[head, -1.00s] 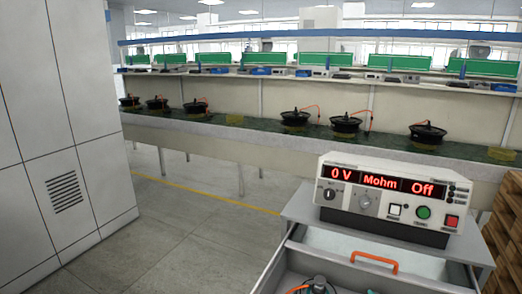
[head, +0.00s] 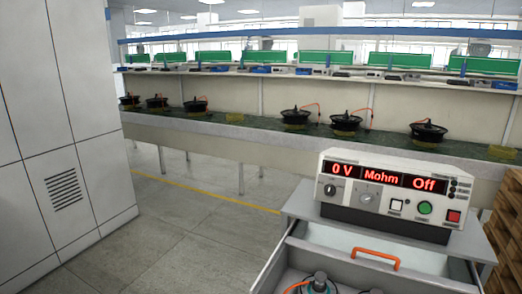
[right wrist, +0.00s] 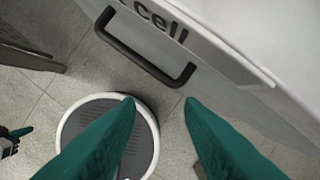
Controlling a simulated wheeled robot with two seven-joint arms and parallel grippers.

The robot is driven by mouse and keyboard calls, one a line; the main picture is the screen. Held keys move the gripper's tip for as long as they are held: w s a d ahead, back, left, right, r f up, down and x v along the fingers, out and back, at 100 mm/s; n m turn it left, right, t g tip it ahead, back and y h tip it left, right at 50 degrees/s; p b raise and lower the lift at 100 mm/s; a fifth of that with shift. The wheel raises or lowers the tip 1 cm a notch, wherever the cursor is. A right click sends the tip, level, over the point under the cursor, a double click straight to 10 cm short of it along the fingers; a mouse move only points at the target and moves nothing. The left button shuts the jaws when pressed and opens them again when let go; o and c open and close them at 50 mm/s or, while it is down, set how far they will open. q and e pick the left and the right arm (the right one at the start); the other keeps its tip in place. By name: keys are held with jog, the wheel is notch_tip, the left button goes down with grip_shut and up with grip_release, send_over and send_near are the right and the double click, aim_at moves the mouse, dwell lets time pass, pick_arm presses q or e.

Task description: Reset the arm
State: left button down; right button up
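No arm or gripper shows clearly in the head view. In the right wrist view my right gripper (right wrist: 160,100) has its two green fingers spread apart, with nothing between them. Its fingertips are below a dark handle (right wrist: 145,55) on a light grey panel marked with "cell". A small black and green piece (right wrist: 10,140) at the left edge of that view looks like part of my left gripper. It is cut off, so its opening cannot be told.
A tester (head: 390,200) reading 0 V, Mohm and Off stands on a grey cabinet (head: 300,205). Below it a drawer with an orange handle (head: 376,259) is open, its contents cut off. A white cabinet (head: 60,150) stands left. Several motors line the far bench (head: 230,140); floor between is clear.

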notch_tip(320, 180, down, 15)
jog(key=s+b, duration=0.2)
jog(key=s+d+f+g+b, duration=0.1)
jog(key=s+f+b, duration=0.1)
jog(key=s+f, duration=0.6)
jog(key=s+d+f+g+b, duration=0.1)
jog(key=s+d+f+b, duration=0.1)
jog(key=s+f, duration=0.7)
notch_tip(320, 180, down, 6)
jog(key=shift+s, duration=0.25)
jog(key=shift+d, duration=0.1)
